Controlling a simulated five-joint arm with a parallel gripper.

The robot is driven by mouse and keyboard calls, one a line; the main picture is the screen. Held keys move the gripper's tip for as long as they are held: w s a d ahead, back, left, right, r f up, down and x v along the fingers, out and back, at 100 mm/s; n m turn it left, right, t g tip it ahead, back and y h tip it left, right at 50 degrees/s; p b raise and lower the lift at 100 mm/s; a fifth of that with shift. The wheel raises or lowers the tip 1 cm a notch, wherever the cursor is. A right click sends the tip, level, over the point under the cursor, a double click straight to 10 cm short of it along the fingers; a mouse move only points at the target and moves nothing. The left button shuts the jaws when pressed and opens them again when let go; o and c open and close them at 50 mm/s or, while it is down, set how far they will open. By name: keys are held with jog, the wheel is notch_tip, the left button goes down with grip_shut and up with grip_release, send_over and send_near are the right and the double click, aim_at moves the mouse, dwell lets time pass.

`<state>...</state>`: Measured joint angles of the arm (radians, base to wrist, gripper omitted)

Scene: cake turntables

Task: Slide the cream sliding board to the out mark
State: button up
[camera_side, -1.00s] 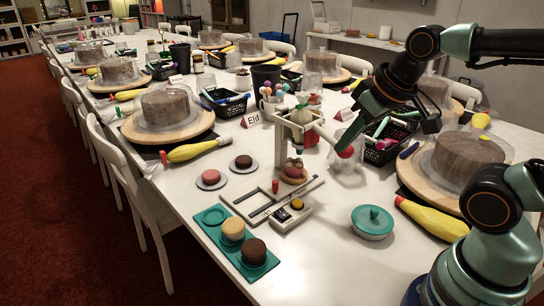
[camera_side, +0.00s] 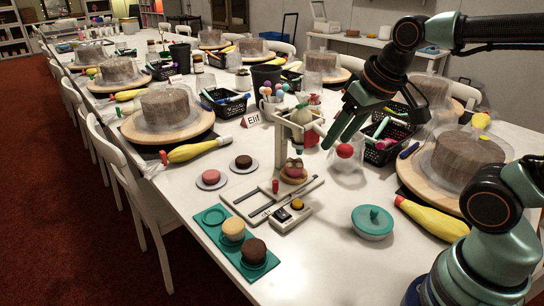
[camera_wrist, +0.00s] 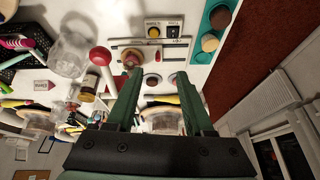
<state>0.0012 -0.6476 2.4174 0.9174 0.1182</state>
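The cream sliding board (camera_side: 284,191) lies in a low pale frame on the table, with a small red upright peg (camera_side: 275,186) on it. A small decorated cake (camera_side: 293,170) sits at its far end, under a pale post-and-arm stand (camera_side: 282,138). The cake also shows in the wrist view (camera_wrist: 131,58). My gripper (camera_side: 337,142) is above the table, to the right of and higher than the board, touching nothing. In the wrist view its two green fingers (camera_wrist: 157,78) are apart and empty. I cannot read the out mark.
A button box (camera_side: 290,213) stands at the frame's near side. A teal tray (camera_side: 212,216) with macarons is left. A red ball (camera_side: 344,151) and clear jar stand near my fingers. Bare table lies between the bowl and frame.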

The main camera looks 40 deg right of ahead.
jog(key=w+m+g, duration=0.2)
jog(key=w+m, duration=0.3)
jog(key=w, duration=0.1)
jog(key=m+g, duration=0.3)
jog(key=m, duration=0.8)
send_near(275, 181)
jog(key=shift+m, duration=0.3)
jog(key=shift+f, duration=4.35)
grip_shut()
jog(key=shift+a, duration=0.1)
jog(key=shift+a, duration=4.95)
